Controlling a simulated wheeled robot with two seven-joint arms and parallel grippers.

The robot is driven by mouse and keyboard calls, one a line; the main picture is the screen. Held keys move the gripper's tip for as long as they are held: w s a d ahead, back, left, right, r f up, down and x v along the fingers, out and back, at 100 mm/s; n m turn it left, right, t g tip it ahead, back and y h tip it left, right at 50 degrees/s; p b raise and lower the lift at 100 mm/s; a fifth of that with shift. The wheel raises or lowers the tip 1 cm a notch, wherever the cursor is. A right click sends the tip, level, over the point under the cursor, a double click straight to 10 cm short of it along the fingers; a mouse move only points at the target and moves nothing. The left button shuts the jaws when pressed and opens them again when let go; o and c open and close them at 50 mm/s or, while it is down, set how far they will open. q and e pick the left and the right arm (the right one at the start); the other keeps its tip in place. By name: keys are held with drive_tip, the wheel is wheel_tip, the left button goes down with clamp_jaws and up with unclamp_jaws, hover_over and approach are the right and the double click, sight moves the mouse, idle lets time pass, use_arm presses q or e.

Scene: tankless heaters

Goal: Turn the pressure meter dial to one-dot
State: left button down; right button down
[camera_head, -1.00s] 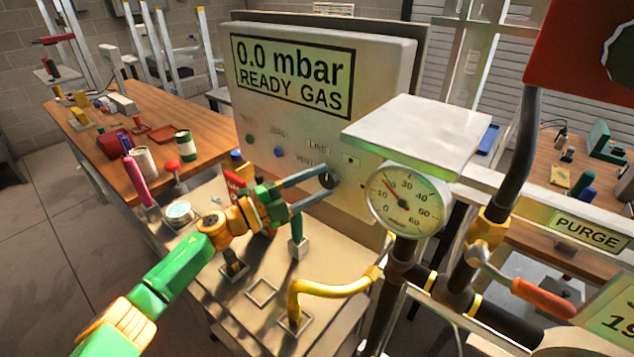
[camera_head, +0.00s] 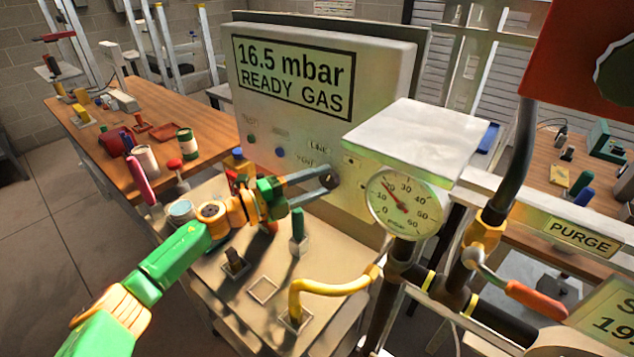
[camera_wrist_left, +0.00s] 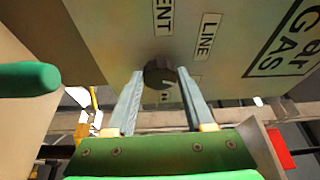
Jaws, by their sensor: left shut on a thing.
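The pressure meter (camera_head: 395,70) is a pale box with a large display reading "16.5 mbar READY GAS". Its dark round dial (camera_wrist_left: 159,73) sits low on the front panel, between labels reading VENT and LINE in the left wrist view. Small dark marks show on the panel near the dial, two of them together in the wrist view. My left gripper (camera_head: 327,181) has its two grey fingers on either side of the dial and is shut on it. The fingers partly hide the dial in the head view. My right gripper is not in view.
A round gauge (camera_head: 404,204) stands on dark pipework right of the dial, under a white slab (camera_head: 415,135). A yellow pipe (camera_head: 325,286) and a green-handled tool (camera_head: 298,228) stand below on the bench. A wooden table (camera_head: 195,95) with tools is behind left.

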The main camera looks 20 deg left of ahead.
use_arm(q)
drive_tip(key=c, duration=0.7)
unclamp_jaws()
drive_tip(key=shift+r, duration=0.2)
drive_tip(key=o, duration=0.4)
drive_tip(key=shift+w+f, duration=0.15)
drive_tip(key=shift+o, duration=0.2)
drive_tip(key=b+v, duration=0.3)
drive_tip(key=v, duration=0.4)
